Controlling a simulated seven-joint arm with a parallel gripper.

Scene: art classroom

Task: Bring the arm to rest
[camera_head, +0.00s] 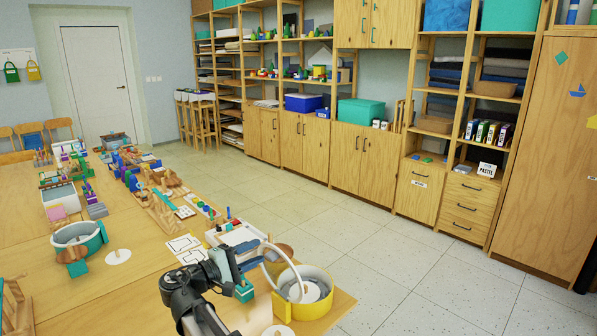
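My arm rises from the bottom edge over the near end of the wooden table (120,245). My gripper (238,279) is at the arm's dark end, above the table and just left of a yellow round container (318,306). A teal piece (245,292) shows at the gripper's end; I cannot tell whether it is held or lies behind. A pale ring (268,250) stands tilted right beside the gripper.
A white and teal round tub (98,236), a white disc (118,257), white cards (184,244) and a white tray (237,234) lie near the arm. Wooden blocks and toys crowd the table farther back. Open floor (400,275) lies right, before shelves and cabinets.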

